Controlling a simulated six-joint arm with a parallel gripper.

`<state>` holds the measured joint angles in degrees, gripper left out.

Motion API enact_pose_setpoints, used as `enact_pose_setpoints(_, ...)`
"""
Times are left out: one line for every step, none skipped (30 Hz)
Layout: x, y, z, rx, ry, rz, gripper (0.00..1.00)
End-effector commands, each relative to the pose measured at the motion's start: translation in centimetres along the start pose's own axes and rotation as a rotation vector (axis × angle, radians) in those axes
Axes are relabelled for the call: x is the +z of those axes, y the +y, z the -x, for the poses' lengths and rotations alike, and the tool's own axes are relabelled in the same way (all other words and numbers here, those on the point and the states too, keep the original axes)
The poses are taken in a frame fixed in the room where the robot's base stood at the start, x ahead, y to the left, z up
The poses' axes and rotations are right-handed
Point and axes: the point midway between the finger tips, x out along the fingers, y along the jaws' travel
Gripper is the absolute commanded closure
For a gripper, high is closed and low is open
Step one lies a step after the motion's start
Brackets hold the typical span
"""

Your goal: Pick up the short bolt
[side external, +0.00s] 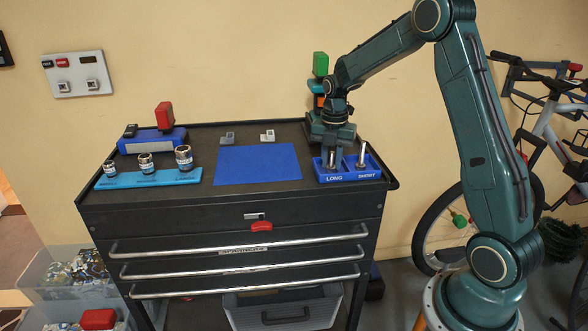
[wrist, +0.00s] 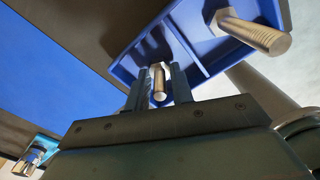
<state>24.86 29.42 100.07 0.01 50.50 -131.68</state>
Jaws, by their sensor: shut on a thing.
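My gripper (side external: 331,160) points down over the LONG compartment of the blue bolt tray (side external: 350,177), at the right front of the cart top. In the wrist view its two fingers (wrist: 157,76) are shut on the sides of the short bolt (wrist: 159,85), a metal threaded shank standing upright between them. Whether the bolt's lower end touches the tray floor cannot be told. The other bolt (side external: 362,153) stands upright in the SHORT compartment and looks longer; in the wrist view this longer bolt (wrist: 256,35) rises toward the camera, right of the divider.
A blue mat (side external: 258,165) lies bare left of the tray. A light-blue socket holder (side external: 125,182) with several sockets is at the far left. A blue case with a red block (side external: 164,116) and two small grey pieces are behind. A green-topped object (side external: 320,65) stands behind my wrist.

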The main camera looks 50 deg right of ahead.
Motion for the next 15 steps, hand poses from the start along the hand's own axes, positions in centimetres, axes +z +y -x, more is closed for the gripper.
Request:
enact_pose_setpoints(0.0, 0.0, 0.2, 0.001, -0.001, 0.0, 1.0)
enact_pose_setpoints(0.0, 0.0, 0.4, 0.001, -0.001, 0.0, 1.0)
enact_pose_setpoints(0.0, 0.1, 0.6, 0.002, -0.001, 0.0, 1.0)
enact_pose_setpoints(0.1, 0.1, 0.8, 0.002, -0.002, 0.0, 1.0)
enact_pose_setpoints(0.1, 0.1, 1.0, 0.003, -0.002, 0.0, 1.0)
enact_pose_setpoints(0.1, 0.1, 1.4, 0.003, -0.003, 0.0, 1.0)
enact_pose_setpoints(0.1, 0.1, 1.8, 0.003, -0.003, 0.0, 1.0)
enact_pose_setpoints(0.1, 0.1, 2.1, 0.003, -0.003, 0.0, 1.0)
enact_pose_setpoints(0.1, 0.1, 2.6, 0.004, -0.003, 0.0, 1.0)
enact_pose_setpoints(0.0, 0.0, 3.1, 0.003, -0.003, 0.0, 1.0)
enact_pose_setpoints(0.1, 0.1, 3.5, 0.004, -0.004, 0.0, 1.0)
enact_pose_setpoints(0.1, 0.1, 4.2, 0.004, -0.004, 0.0, 1.0)
enact_pose_setpoints(0.1, 0.1, 4.8, 0.005, -0.004, 0.0, 1.0)
enact_pose_setpoints(0.1, 0.1, 5.3, 0.004, -0.004, 0.0, 1.0)
enact_pose_setpoints(0.1, 0.1, 6.2, 0.005, -0.005, 0.0, 1.0)
